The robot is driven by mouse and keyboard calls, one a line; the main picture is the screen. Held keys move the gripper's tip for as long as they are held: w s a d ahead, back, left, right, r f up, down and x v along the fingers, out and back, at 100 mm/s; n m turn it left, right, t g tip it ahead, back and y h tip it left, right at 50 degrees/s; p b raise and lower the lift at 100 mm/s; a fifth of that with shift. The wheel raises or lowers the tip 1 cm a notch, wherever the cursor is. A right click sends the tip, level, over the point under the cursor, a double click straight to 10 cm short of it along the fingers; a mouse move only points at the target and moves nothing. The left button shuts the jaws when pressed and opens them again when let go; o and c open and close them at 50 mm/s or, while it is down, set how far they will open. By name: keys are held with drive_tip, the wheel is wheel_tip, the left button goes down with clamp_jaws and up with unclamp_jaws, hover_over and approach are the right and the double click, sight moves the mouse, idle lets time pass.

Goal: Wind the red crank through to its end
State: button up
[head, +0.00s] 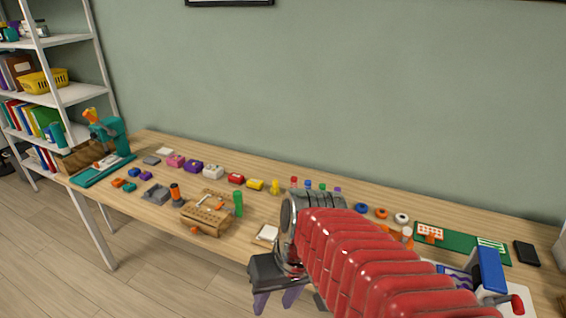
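A red crank knob (517,304) shows at the lower right, beside a blue upright device (489,272) near the table's front edge. Only the knob end is clear; the rest of the crank is hidden or too small to tell. My gripper (276,300) hangs at the table's front edge, near the picture's middle, well to the left of the crank. Its two purple fingers point down and stand apart, with nothing seen between them. My red arm covers part of the table between the gripper and the blue device.
The wooden table (335,193) carries several small coloured blocks, a wooden tool holder (207,214) and a teal machine (110,135) at the far left. A green board (460,243) and a black phone-like slab (526,253) lie behind the blue device. A shelf (70,95) stands at left.

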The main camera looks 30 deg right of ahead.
drive_tip(key=w+a+r+n+t+h, duration=0.1)
drive_tip(key=w+a+r+n+t, duration=0.1)
drive_tip(key=r, duration=0.4)
drive_tip(key=a+n+t, duration=0.1)
drive_tip(key=a, duration=0.1)
drive_tip(key=shift+a+r+h, duration=0.15)
drive_tip(key=shift+a+h, duration=0.15)
drive_tip(key=shift+c, duration=0.8)
drive_tip(key=shift+d, duration=0.1)
